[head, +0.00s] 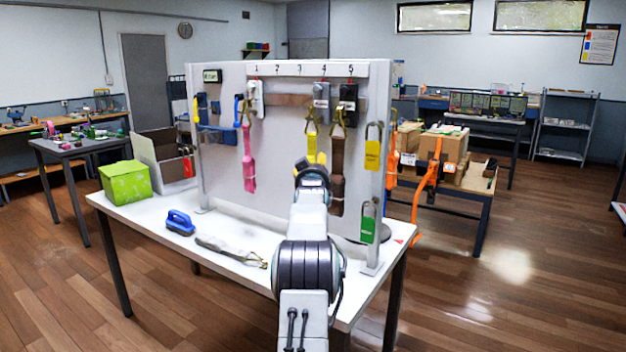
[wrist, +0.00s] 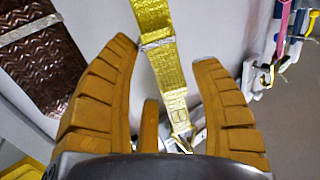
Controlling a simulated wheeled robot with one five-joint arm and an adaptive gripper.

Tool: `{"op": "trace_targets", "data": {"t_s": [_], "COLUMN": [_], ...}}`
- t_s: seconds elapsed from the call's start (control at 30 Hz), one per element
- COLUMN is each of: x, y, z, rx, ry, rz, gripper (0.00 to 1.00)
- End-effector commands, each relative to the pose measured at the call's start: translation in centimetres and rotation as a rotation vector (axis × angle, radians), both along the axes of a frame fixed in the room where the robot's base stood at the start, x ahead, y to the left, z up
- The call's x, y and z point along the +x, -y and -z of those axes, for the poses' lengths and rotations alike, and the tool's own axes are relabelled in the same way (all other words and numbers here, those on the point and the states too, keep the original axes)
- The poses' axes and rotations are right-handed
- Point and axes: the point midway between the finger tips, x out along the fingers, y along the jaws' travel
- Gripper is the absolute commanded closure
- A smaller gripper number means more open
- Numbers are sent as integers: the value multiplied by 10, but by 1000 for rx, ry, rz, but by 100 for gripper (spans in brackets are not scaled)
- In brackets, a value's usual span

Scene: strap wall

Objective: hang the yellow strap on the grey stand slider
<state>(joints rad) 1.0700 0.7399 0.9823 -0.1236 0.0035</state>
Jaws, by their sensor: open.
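The yellow strap (head: 311,138) hangs in front of the white board, its brass hook up at the grey slider (head: 321,98) under number 4. I cannot tell whether the hook is seated on it. In the wrist view the yellow strap (wrist: 165,70) runs between the fingers of my gripper (wrist: 163,54), which is open. A gap shows on each side of the strap near the fingertips. Metal hardware shows at the strap's stitched end, partly hidden by the gripper. In the head view my gripper (head: 312,168) is at the strap's lower part, and my arm hides much of it.
A brown strap (head: 337,165) hangs close right under the black slider (head: 348,100). A pink strap (head: 249,165) hangs at left. Tagged padlocks (head: 373,150) are on the right post. A grey strap (head: 225,247), blue brush (head: 180,222) and green box (head: 126,183) are on the table.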

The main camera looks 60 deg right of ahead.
Motion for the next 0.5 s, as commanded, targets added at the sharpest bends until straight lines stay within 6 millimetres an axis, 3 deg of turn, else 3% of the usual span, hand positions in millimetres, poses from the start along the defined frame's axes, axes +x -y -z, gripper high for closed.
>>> {"op": "trace_targets", "data": {"t_s": [0.5], "x": [-26], "y": [-47], "z": [-3], "rx": [-2], "ry": [1], "rz": [0], "gripper": [42]}}
